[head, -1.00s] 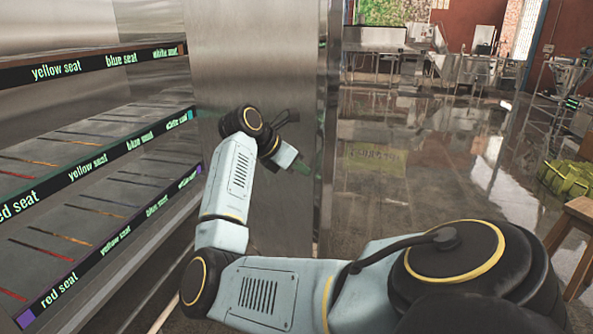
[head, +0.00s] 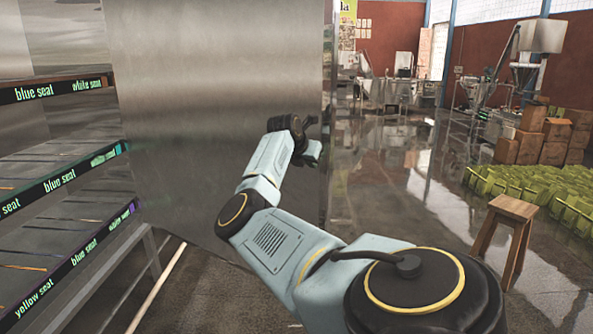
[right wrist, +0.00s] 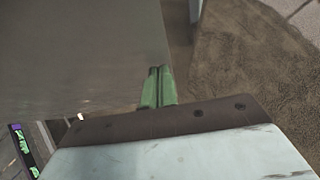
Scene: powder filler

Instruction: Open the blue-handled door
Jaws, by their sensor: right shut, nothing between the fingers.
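A broad brushed-metal door panel (head: 200,85) stands out beside the shelf unit in the head view; its free edge is at the right. The same panel (right wrist: 75,50) fills the upper left of the right wrist view. No blue handle shows in either view now. My right arm reaches forward across the panel's lower right part. My right gripper (right wrist: 159,80) is shut and empty, its two green fingers together near the panel's edge. I cannot tell whether they touch the panel. In the head view the fingers are mostly hidden behind my wrist. My left gripper is not in view.
A shelf unit (head: 62,185) with seat labels stands at the left. A wooden stool (head: 512,210), green bags (head: 535,190) and brown boxes (head: 530,135) are at the right. Shiny open floor (head: 400,185) lies beyond the panel.

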